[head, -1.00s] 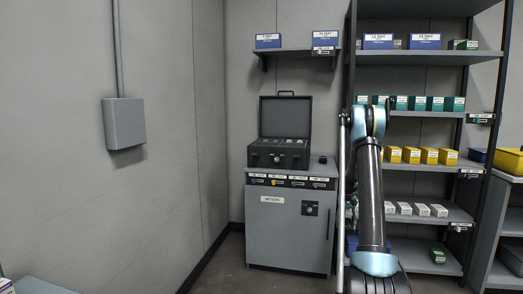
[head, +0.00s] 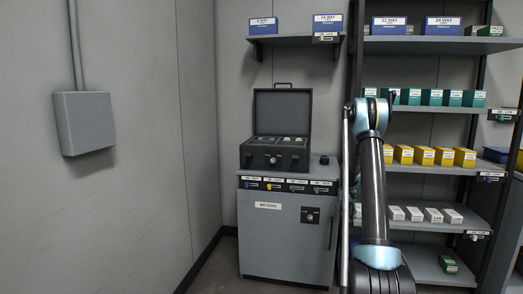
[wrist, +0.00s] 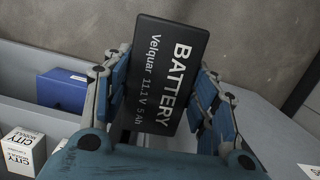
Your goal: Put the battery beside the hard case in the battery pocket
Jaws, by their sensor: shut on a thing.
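The battery (wrist: 165,72) is a dark block with white lettering. In the wrist view it sits between the two blue-padded fingers of my gripper (wrist: 164,88), which is shut on it. The hard case (head: 277,155) is dark and stands with its lid raised on top of a grey cabinet (head: 284,232) in the head view. Several light and dark shapes show inside it, but I cannot tell which is the battery pocket. My arm stands at the right of the cabinet in the head view; the gripper is hidden there.
A tall shelf rack (head: 430,120) with several small boxes stands at the right. A wall shelf (head: 296,38) hangs above the case. A grey wall box (head: 84,122) is at the left. In the wrist view a blue box (wrist: 63,88) and white cartons (wrist: 22,150) lie at the left.

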